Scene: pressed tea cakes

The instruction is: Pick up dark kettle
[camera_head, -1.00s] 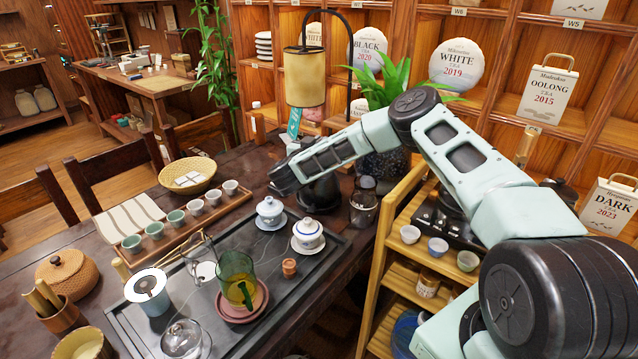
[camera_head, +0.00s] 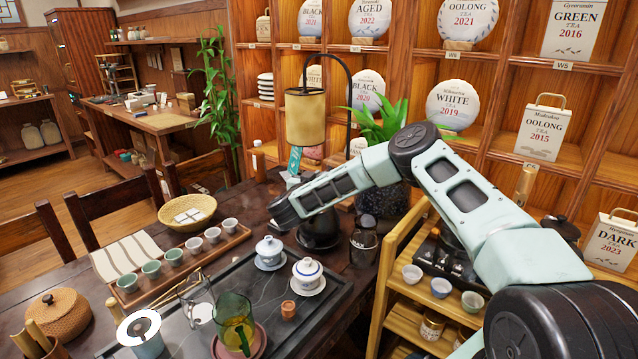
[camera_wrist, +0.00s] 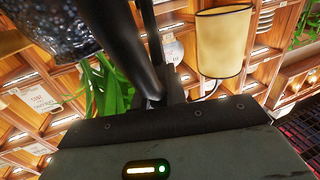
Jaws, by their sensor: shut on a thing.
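The dark kettle (camera_head: 318,238) stands at the far right edge of the tea tray, partly hidden behind my forearm. Its lower body shows as a rounded black shape. My wrist is just above and left of it in the head view, with the jaws hidden there. In the wrist view a thick black curved piece (camera_wrist: 128,45), likely the kettle's handle, runs down to my gripper (camera_wrist: 165,98). My gripper is shut on it. I cannot tell whether the kettle's base touches the table.
A lamp with a tan shade (camera_head: 305,117) and a leafy plant (camera_head: 385,125) stand close behind. A glass jar (camera_head: 363,245) is just right of the kettle. Lidded cups (camera_head: 307,272) and a green glass pitcher (camera_head: 234,325) are on the tea tray (camera_head: 335,290). A wooden shelf (camera_head: 400,280) stands at right.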

